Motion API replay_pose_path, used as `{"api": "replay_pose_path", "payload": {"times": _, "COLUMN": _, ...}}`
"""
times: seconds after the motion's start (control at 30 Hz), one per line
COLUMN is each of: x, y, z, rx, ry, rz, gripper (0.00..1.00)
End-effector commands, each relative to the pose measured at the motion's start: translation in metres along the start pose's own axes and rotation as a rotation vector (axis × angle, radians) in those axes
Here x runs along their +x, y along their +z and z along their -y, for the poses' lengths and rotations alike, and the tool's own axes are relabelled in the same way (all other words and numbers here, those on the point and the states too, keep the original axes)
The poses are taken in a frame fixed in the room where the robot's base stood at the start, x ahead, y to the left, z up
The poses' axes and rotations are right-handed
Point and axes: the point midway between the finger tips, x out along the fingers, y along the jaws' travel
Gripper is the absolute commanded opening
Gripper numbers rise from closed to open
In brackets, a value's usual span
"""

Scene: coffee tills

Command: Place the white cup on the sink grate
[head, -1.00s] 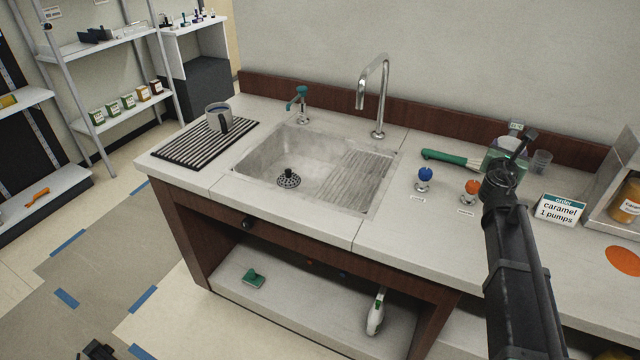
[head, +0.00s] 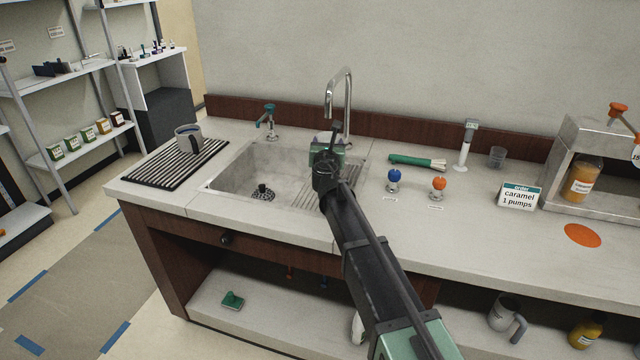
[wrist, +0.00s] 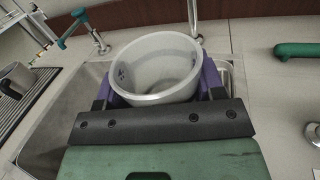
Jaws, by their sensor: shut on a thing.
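The white cup (wrist: 152,72) is in the wrist view, mouth up and tilted in the picture, and looks empty. My gripper (wrist: 162,84) is shut on it, with purple fingers at both sides. In the head view my gripper (head: 327,150) is over the right part of the sink (head: 238,170), and the cup is mostly hidden behind it. A ribbed grate (head: 305,193) lies in the right side of the basin, below my gripper and partly covered by my arm. The height of the cup above it is hard to tell.
The steel faucet (head: 347,95) stands close behind my gripper. A grey mug (head: 188,137) stands on a black slatted rack (head: 160,172) at the left. A green-handled brush (head: 415,161), blue knob (head: 393,178) and orange knob (head: 438,186) are to the right.

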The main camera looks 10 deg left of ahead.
Motion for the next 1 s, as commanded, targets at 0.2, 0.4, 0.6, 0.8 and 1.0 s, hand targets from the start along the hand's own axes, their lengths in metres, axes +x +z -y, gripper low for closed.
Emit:
{"api": "replay_pose_path", "payload": {"times": 0.2, "x": 0.0, "y": -0.041, "z": 0.002, "rx": 0.0, "ry": 0.0, "rz": 0.0, "gripper": 0.36}}
{"api": "replay_pose_path", "payload": {"times": 0.4, "x": 0.0, "y": -0.069, "z": 0.004, "rx": 0.0, "ry": 0.0, "rz": 0.0, "gripper": 0.36}}
{"api": "replay_pose_path", "payload": {"times": 0.6, "x": 0.0, "y": -0.075, "z": 0.004, "rx": 0.0, "ry": 0.0, "rz": 0.0, "gripper": 0.36}}
{"api": "replay_pose_path", "payload": {"times": 0.8, "x": 0.0, "y": -0.078, "z": 0.004, "rx": 0.0, "ry": 0.0, "rz": 0.0, "gripper": 0.36}}
{"api": "replay_pose_path", "payload": {"times": 1.0, "x": 0.0, "y": -0.077, "z": 0.004, "rx": 0.0, "ry": 0.0, "rz": 0.0, "gripper": 0.85}}
